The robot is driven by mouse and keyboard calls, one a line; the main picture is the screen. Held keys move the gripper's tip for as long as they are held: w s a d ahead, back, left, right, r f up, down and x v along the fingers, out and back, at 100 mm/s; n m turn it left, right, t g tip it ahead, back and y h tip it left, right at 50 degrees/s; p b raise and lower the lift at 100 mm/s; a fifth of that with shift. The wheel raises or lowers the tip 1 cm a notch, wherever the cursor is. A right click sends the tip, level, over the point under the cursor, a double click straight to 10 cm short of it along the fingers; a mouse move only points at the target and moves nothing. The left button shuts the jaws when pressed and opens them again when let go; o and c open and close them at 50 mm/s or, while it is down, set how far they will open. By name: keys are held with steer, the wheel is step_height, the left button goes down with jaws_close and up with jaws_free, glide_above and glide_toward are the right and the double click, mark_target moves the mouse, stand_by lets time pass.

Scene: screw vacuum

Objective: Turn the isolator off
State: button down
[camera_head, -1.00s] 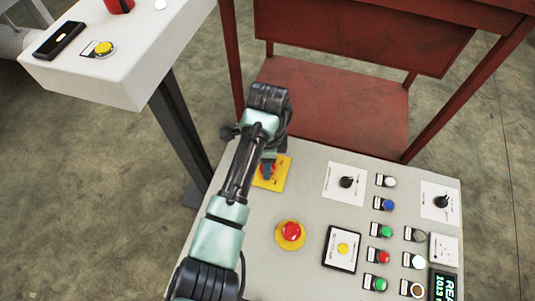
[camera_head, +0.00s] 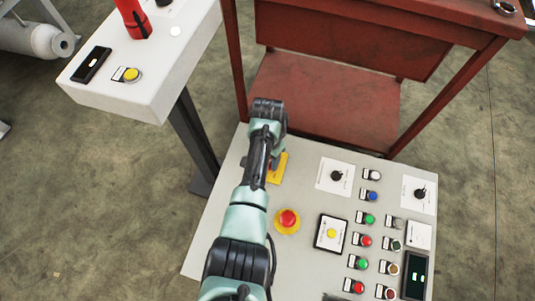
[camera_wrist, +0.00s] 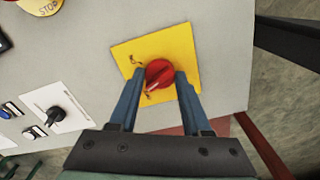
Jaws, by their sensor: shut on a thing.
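The isolator is a red rotary knob (camera_wrist: 159,74) on a square yellow plate (camera_wrist: 160,48) in the wrist view. In the head view the yellow plate (camera_head: 281,172) lies near the panel's far left corner, and my arm hides the knob. My gripper (camera_wrist: 159,76) has its two blue fingers on either side of the red knob, shut on it. In the head view my gripper (camera_head: 275,165) reaches down over the plate.
A red stop button (camera_head: 288,219) sits close beside my arm. The grey panel (camera_head: 240,165) also carries rotary switches (camera_head: 336,176), several coloured buttons and a display (camera_head: 415,275). A white stand (camera_head: 150,95) is at left; a red metal table (camera_head: 340,100) stands behind.

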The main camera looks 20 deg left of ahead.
steer(key=shift+n+p, duration=0.6)
steer(key=shift+n, duration=1.6)
steer(key=shift+c, duration=1.8)
jaws_free()
step_height(320, 180, up, 13)
steer(key=p, duration=0.5)
steer(key=shift+p, duration=0.4)
